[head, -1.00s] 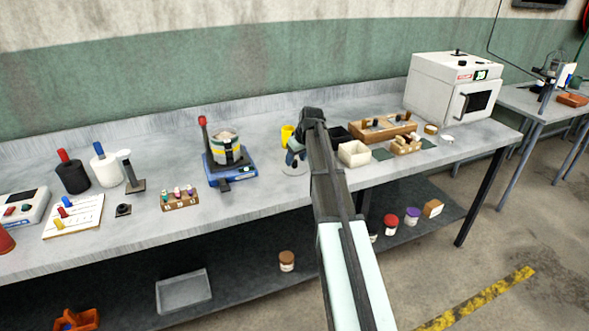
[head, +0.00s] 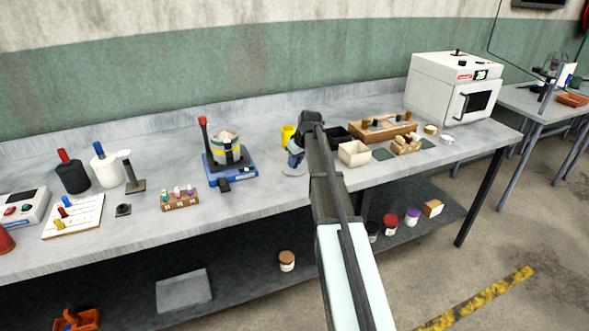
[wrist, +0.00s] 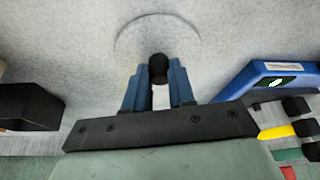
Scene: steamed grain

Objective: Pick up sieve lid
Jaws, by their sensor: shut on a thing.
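The sieve lid (wrist: 185,32) shows in the wrist view as a pale, round, thin-edged disc with a black knob, close in colour to the bench top. My gripper (wrist: 159,72) has its two blue fingers closed on the knob from either side. In the head view, my gripper (head: 296,158) points down over the bench, with the lid's pale disc (head: 292,172) just below it. My arm hides part of the lid there. I cannot tell whether the lid rests on the bench or is slightly above it.
A blue scale (head: 240,170) bearing a banded pot (head: 228,152) stands to the left. A yellow cup (head: 288,135) is close behind my gripper. A cream box (head: 354,153) and a wooden rack (head: 378,133) stand to the right.

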